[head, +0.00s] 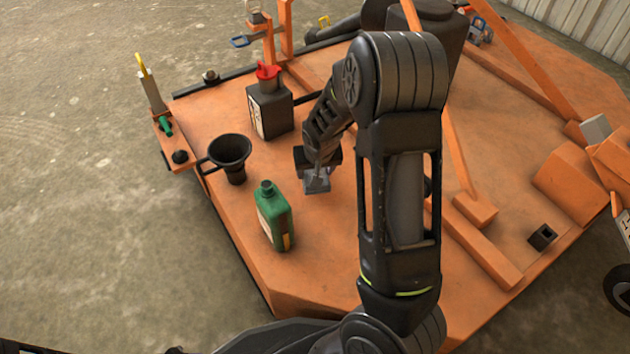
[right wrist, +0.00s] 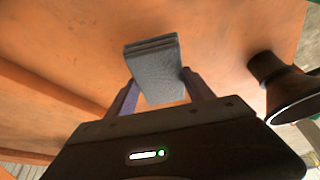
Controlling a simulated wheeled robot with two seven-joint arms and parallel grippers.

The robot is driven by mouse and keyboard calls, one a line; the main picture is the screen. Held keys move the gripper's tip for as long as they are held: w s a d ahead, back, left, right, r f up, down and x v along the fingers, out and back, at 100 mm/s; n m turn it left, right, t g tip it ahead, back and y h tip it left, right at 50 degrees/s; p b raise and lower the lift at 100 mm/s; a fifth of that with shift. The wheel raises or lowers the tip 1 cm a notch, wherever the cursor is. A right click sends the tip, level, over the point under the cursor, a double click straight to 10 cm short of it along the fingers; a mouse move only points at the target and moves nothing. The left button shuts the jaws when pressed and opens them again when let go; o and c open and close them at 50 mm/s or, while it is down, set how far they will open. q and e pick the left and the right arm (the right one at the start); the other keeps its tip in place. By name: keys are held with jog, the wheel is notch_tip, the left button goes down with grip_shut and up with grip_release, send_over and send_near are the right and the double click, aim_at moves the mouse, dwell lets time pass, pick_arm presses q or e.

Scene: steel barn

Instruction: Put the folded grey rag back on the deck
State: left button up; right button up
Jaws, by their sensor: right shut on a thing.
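The folded grey rag (right wrist: 158,75) is between the two fingers of my right gripper (right wrist: 160,92) in the right wrist view. In the head view the rag (head: 316,182) shows just under my right gripper (head: 318,168), over the orange deck (head: 330,230). The gripper is shut on it. I cannot tell whether the rag touches the deck or hangs just above it. My right arm covers part of the deck to the right of the rag. My left gripper is not in view.
A green bottle (head: 273,215) stands close left of the rag, nearer me. A black funnel (head: 231,158) is at the left edge, and a dark jug with a red cap (head: 269,103) is behind. An orange rail (head: 480,255) lies to the right.

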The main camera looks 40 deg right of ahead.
notch_tip(320, 180, down, 4)
jog(key=shift+r+b, duration=0.25)
jog(key=shift+b, duration=0.5)
jog(key=shift+f, duration=0.3)
jog(key=shift+f, duration=0.15)
jog(key=o, duration=1.8)
jog(key=shift+r, duration=0.5)
jog(key=p+v, duration=0.6)
jog(key=v, duration=0.4)
jog(key=shift+s+r, duration=0.15)
jog(key=shift+r, duration=0.15)
jog(key=shift+s+a+r+p, duration=0.1)
jog(key=shift+s+r+p, duration=0.15)
jog(key=shift+r+p, duration=0.1)
